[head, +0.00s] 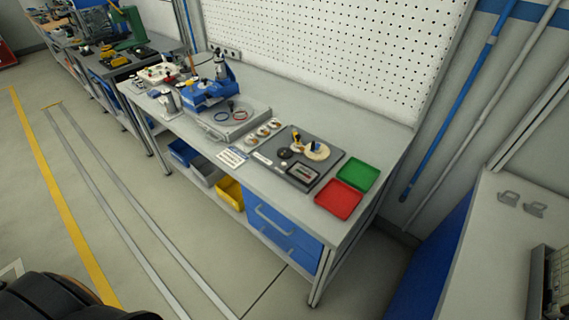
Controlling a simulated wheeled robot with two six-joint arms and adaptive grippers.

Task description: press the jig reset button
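A dark grey jig plate (325,178) lies on the workbench towards its right end. On it are a cream disc (317,151) with small yellow and blue parts, a black round piece (284,153) and a small dark panel (302,173) with a pale frame. The reset button is too small to tell apart from the other parts on the plate. Neither of my grippers is in view.
A red tray (338,200) and a green tray (358,174) sit right of the jig. Left of it are small round dishes (263,132), a white card (233,156) and a blue machine (207,92). A pegboard (330,50) stands behind. Floor in front is clear.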

